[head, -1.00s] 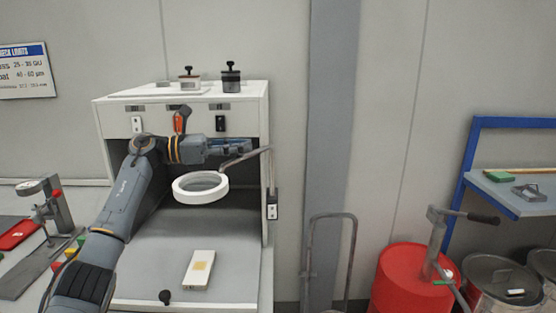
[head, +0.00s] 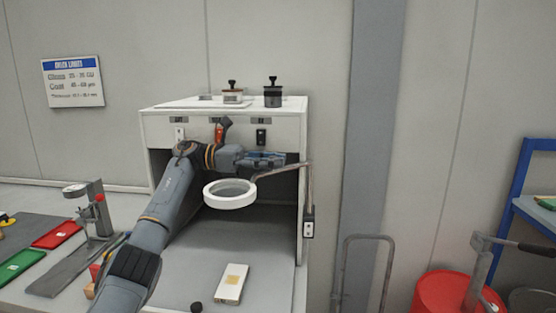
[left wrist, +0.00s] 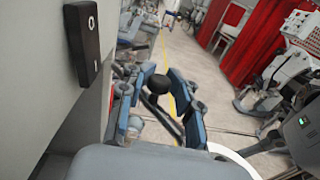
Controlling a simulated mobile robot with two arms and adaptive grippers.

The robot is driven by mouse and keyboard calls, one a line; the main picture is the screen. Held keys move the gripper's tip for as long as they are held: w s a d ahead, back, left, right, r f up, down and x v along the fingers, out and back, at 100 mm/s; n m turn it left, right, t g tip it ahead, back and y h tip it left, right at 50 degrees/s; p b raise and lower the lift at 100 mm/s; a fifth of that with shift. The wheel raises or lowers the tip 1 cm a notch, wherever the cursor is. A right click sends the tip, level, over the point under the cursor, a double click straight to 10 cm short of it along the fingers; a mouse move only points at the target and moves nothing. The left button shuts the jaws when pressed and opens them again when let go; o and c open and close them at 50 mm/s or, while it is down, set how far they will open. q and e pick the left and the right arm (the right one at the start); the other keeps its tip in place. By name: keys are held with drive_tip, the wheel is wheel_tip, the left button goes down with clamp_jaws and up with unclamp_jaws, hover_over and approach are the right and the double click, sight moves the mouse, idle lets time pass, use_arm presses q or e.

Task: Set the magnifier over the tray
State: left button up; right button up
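The magnifier (head: 230,195) is a white ring lens on a jointed grey arm fixed to the right side of the white booth. Its ring hangs in front of the booth opening, above and behind the tray (head: 229,290), a small pale rectangle with a tan patch on the booth floor. My left gripper (head: 266,160) is just above and right of the ring, at the magnifier's arm. In the left wrist view its fingers (left wrist: 158,103) are apart, with a black knob (left wrist: 158,83) showing between them; contact is unclear. Part of the ring (left wrist: 236,162) shows there. My right gripper is not seen.
The booth (head: 225,104) has two small pots on top and a black knob (head: 196,307) at its front. A stand gauge (head: 97,207) and red and green panels are at left. A red drum (head: 447,292) and blue rack (head: 524,190) are at right.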

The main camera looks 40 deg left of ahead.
use_arm(q)
drive_tip(key=shift+o, duration=0.5)
drive_tip(key=shift+s+a+r, duration=0.15)
drive_tip(key=shift+s+r, duration=0.05)
drive_tip(key=v, duration=1.2)
